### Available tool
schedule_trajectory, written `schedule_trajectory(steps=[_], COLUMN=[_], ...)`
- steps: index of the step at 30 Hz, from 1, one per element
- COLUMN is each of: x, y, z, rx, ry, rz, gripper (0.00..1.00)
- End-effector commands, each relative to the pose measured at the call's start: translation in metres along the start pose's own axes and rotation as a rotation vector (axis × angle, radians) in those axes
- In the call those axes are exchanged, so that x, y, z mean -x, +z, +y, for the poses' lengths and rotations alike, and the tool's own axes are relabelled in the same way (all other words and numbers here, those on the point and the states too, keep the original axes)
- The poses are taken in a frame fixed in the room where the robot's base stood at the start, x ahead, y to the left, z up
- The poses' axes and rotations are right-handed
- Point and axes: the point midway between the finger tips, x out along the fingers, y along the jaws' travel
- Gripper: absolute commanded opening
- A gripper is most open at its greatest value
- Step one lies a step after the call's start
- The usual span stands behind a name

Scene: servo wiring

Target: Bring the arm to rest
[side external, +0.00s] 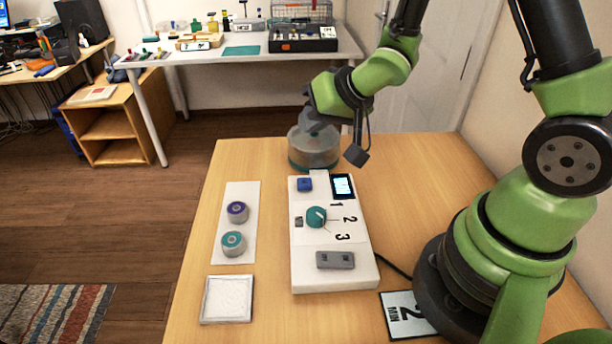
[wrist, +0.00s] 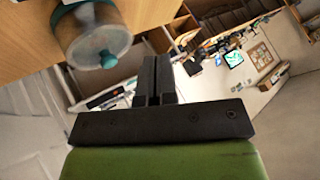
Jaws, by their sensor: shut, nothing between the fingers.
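My gripper (wrist: 158,80) shows in the wrist view as two black fingers pressed together, with nothing between them. Beyond them are the table edge and the room. In the side external view my green wrist is raised at the far end of the wooden table (side external: 410,190), close to a clear jar with a teal base (side external: 313,158). The fingers cannot be made out there. The jar also shows in the wrist view (wrist: 92,38), left of the fingers and apart from them.
A white panel (side external: 310,265) carries a teal dial (side external: 316,217), a blue button (side external: 304,184), a small screen (side external: 343,186) and a grey block (side external: 335,260). Left of it lie a white strip (side external: 239,190) with purple (side external: 237,212) and teal (side external: 233,244) spools, and a square tray (side external: 204,300).

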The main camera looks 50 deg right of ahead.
Motion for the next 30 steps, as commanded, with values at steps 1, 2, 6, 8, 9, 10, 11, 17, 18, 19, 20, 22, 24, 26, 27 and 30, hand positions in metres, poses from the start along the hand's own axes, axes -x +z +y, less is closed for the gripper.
schedule_trajectory(steps=[1, 2, 6, 8, 9, 10, 11, 17, 18, 19, 20, 22, 24, 26, 27, 30], x=[0.016, 0.026, 0.077, 0.099, 0.114, 0.125, 0.136, 0.199, 0.209, 0.215, 0.220, 0.230, 0.236, 0.239, 0.240, 0.241], y=[-0.013, -0.019, -0.034, -0.034, -0.032, -0.030, -0.027, 0.007, 0.015, 0.021, 0.026, 0.037, 0.044, 0.048, 0.049, 0.050], z=[-0.005, -0.006, -0.013, -0.017, -0.019, -0.022, -0.024, -0.041, -0.044, -0.046, -0.048, -0.051, -0.054, -0.055, -0.055, -0.055], rx=[0.020, 0.029, 0.048, 0.047, 0.045, 0.042, 0.039, 0.030, 0.030, 0.033, 0.036, 0.040, 0.046, 0.048, 0.049, 0.050], ry=[0.033, 0.058, 0.156, 0.182, 0.193, 0.198, 0.200, 0.146, 0.126, 0.112, 0.098, 0.069, 0.048, 0.038, 0.034, 0.033], rz=[0.031, 0.043, 0.067, 0.066, 0.061, 0.056, 0.049, -0.026, -0.043, -0.055, -0.067, -0.089, -0.105, -0.114, -0.119, -0.122], gripper=[0.00, 0.00, 0.00, 0.00, 0.00, 0.00, 0.00, 0.00, 0.00, 0.00, 0.00, 0.00, 0.00, 0.00, 0.00, 0.00])
